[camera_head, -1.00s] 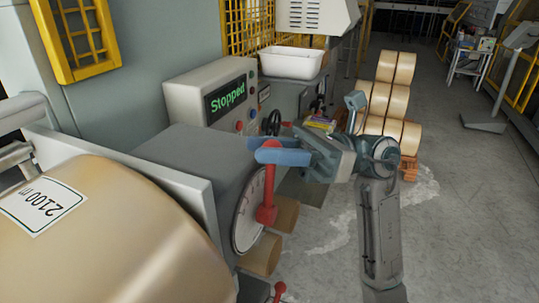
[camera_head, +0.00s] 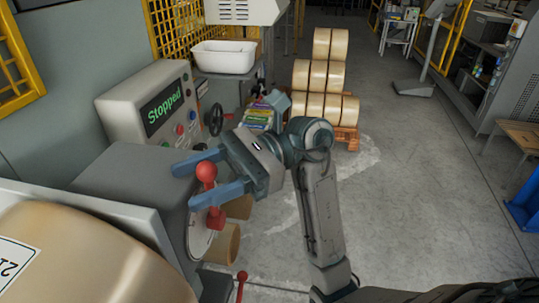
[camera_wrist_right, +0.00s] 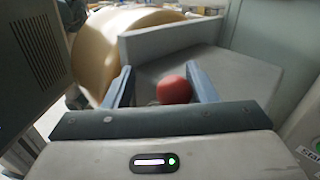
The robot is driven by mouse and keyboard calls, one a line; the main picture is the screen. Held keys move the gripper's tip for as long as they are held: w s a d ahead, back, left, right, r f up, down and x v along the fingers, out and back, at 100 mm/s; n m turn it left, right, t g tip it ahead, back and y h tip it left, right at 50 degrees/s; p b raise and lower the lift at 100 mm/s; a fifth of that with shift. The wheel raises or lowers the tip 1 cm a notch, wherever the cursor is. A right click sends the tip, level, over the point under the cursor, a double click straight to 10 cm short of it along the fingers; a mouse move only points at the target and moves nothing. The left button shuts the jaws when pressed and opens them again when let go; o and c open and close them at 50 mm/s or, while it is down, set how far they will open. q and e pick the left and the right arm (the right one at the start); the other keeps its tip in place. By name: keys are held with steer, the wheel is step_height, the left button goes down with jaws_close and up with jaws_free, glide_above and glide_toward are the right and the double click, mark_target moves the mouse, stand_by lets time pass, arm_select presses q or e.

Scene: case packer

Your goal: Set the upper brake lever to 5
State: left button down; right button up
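The upper brake lever is red, with a ball knob (camera_head: 206,172) at its top, and stands roughly upright in front of a pale round dial (camera_head: 200,238) on the grey machine's side. The dial's numbers are too small to read. My right gripper (camera_head: 182,186) is open, its two blue fingers on either side of the knob. In the right wrist view the red knob (camera_wrist_right: 174,90) shows between the spread fingers (camera_wrist_right: 163,88), nearer the right one, with a clear gap to the left one. My left gripper is in neither view.
A second red lever (camera_head: 242,277) is below. A large roll (camera_head: 90,260) fills the lower left. A panel reading "Stopped" (camera_head: 163,107), a black handwheel (camera_head: 216,119) and a white bin (camera_head: 223,57) are behind. Stacked rolls (camera_head: 325,78) stand farther back.

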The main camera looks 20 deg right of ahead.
steer(key=shift+d+f+b, duration=0.25)
steer(key=shift+d+b, duration=0.15)
steer(key=shift+b, duration=0.6)
steer(key=shift+d, duration=0.3)
steer(key=w+d+b, duration=0.1)
steer(key=d+b, duration=0.5)
steer(key=d, duration=0.3)
steer(key=w+d+f+m+t+y, duration=0.1)
steer(key=w+d+f+m+y, duration=0.15)
steer(key=w+m+y, duration=0.4)
arm_select(q)
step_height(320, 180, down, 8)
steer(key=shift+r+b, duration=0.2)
steer(key=shift+b, duration=0.15)
arm_select(e)
steer(key=w+d+f+m+t+h, duration=0.4)
steer(key=w+d+f+m+t, duration=0.1)
steer(key=w+f+m+t, duration=0.4)
steer(key=w+d+f+m+t+h, duration=0.4)
steer(key=w+f+m+t, duration=0.5)
steer(key=m, duration=0.7)
step_height(320, 180, down, 4)
steer(key=d+t, duration=0.1)
steer(key=t, duration=0.1)
steer(key=shift+d+t+h, duration=0.2)
steer(key=shift+t+h, duration=0.15)
steer(key=shift+t, duration=0.05)
steer(key=shift+w, duration=0.1)
